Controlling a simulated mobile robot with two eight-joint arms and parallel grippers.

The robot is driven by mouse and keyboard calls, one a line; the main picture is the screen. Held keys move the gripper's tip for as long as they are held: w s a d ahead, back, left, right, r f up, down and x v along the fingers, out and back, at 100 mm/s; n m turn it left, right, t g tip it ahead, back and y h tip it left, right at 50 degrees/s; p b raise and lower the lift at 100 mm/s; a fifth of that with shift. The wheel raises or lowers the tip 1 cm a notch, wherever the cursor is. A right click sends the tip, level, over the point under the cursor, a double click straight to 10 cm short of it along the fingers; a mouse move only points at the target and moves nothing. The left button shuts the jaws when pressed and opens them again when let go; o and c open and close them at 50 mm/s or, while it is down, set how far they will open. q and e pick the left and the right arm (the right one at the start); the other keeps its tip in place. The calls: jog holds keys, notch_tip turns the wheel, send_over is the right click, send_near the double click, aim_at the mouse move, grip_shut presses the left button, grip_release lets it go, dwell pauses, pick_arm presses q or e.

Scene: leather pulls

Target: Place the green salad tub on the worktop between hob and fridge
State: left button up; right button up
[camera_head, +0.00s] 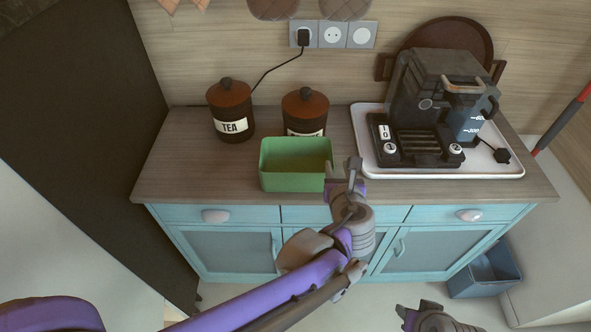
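The green salad tub (296,179) is an open rectangular tub, upright at the front of the wooden worktop (178,170), in front of two dark canisters. Whether its base rests fully on the worktop is hard to tell. My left gripper (343,173) is at the tub's right end, with its fingers apart. One finger overlaps the tub's right edge and the other stands clear to the right; contact is unclear. My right gripper (428,318) shows only partly at the bottom edge, away from the worktop, and its fingers are unclear. No hob is recognisable in view.
A TEA canister (231,112) and a second canister (304,112) stand behind the tub. A white tray (506,167) with a coffee machine (437,95) is close on the right. The worktop left of the tub is clear. A tall dark panel (90,120) borders it at left.

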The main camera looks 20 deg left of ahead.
aim_at(332, 157)
pick_arm(q)
jog(key=x, duration=0.8)
jog(key=shift+s+a+f, duration=0.15)
jog(key=shift+f, duration=0.15)
grip_shut()
dwell(1.1)
